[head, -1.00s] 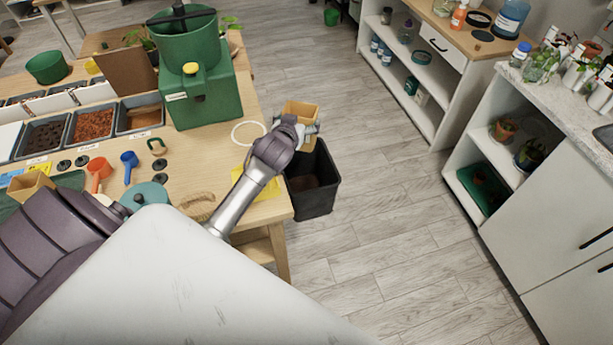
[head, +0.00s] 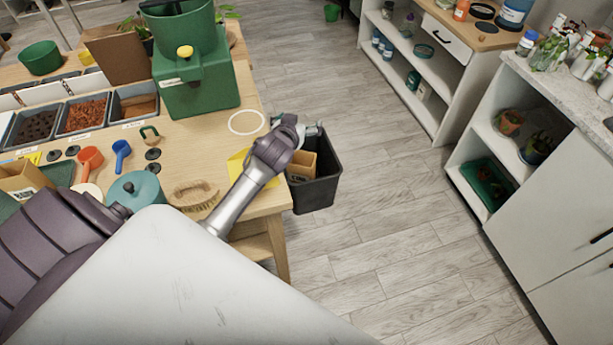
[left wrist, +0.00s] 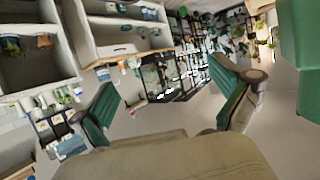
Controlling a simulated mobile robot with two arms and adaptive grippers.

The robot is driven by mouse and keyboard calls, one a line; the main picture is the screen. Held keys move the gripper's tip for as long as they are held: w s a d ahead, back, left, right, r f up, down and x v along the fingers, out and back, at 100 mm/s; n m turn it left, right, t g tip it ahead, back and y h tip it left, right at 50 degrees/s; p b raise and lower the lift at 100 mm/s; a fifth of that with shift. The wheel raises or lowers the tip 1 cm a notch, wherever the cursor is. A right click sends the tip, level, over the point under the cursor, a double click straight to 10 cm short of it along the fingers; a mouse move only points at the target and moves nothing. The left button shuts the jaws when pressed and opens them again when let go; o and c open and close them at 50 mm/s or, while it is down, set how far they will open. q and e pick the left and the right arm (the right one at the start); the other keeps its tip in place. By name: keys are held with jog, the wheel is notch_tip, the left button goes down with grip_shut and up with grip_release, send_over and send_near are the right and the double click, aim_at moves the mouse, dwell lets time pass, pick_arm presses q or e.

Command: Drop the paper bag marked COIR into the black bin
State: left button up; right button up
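The tan paper bag (head: 302,166) is inside the black bin (head: 318,192), beside the table's right end. I cannot read its marking. My left gripper (head: 312,130) is just above the bin, apart from the bag. In the left wrist view its two green-padded fingers (left wrist: 168,103) are spread wide with nothing between them. My right gripper is not in view.
On the wooden table (head: 215,140) are a green hopper (head: 197,85), a brush (head: 195,195), a teal lidded pot (head: 135,188) and soil trays. Another tan bag (head: 18,177) stands at left. Clear floor (head: 385,210) lies right of the bin.

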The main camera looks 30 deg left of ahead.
pick_arm(q)
jog(key=v, duration=1.2)
jog(key=s+d+f+m+g+h, duration=0.1)
jog(key=s+d+f+m+g, duration=0.15)
jog(key=s+d+f, duration=0.4)
jog(key=s+d+f+m+g+h, duration=0.1)
jog(key=s+d+g+h, duration=0.2)
jog(key=s, duration=0.6)
jog(key=s+d+f+m+g, duration=0.2)
jog(key=s+d+f+g, duration=0.15)
jog(key=s, duration=0.45)
notch_tip(320, 180, down, 24)
jog(key=g, duration=0.2)
jog(key=s+a+f+g, duration=0.1)
jog(key=s+a+f, duration=0.1)
jog(key=s+f, duration=1.5)
jog(key=shift+s+a, duration=0.25)
jog(key=shift+s, duration=0.1)
